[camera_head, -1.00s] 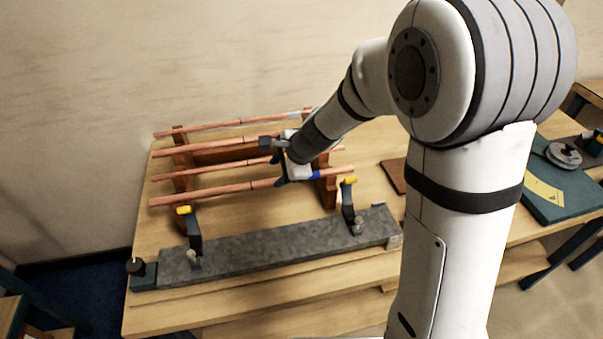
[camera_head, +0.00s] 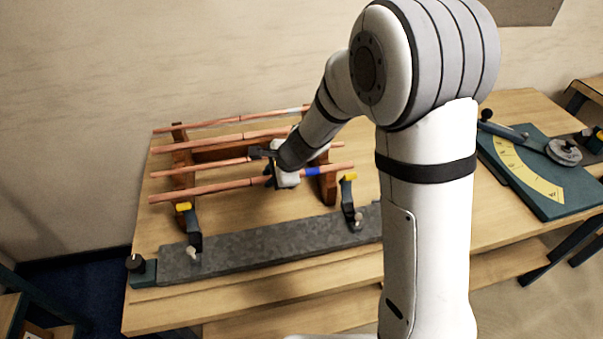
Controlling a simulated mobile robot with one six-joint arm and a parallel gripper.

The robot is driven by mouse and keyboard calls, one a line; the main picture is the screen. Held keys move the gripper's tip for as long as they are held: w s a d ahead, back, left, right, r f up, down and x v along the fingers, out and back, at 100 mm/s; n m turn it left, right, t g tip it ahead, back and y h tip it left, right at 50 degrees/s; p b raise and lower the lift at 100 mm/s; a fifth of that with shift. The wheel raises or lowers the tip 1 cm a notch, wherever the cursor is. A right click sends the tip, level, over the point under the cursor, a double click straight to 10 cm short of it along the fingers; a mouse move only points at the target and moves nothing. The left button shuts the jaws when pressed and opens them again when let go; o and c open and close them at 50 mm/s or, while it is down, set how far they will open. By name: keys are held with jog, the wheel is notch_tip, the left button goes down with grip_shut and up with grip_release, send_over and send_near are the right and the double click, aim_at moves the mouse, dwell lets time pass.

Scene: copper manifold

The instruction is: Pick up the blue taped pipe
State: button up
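The blue taped pipe (camera_head: 205,190) is a copper pipe lying across the front of the wooden rack (camera_head: 327,184). Its blue tape band (camera_head: 312,171) shows just right of my gripper. My gripper (camera_head: 268,168) is over this pipe, left of the tape, with a dark finger reaching down at the pipe. My gripper's own body hides part of the pipe, and I cannot tell whether the fingers are closed on it.
Several other copper pipes (camera_head: 208,166) lie behind on the rack, one with a white band (camera_head: 297,109). A grey metal bar (camera_head: 265,245) with two yellow-topped clamps (camera_head: 348,190) lies in front. A green plate with a yellow scale (camera_head: 525,172) is at the right.

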grip_shut()
dwell(0.9)
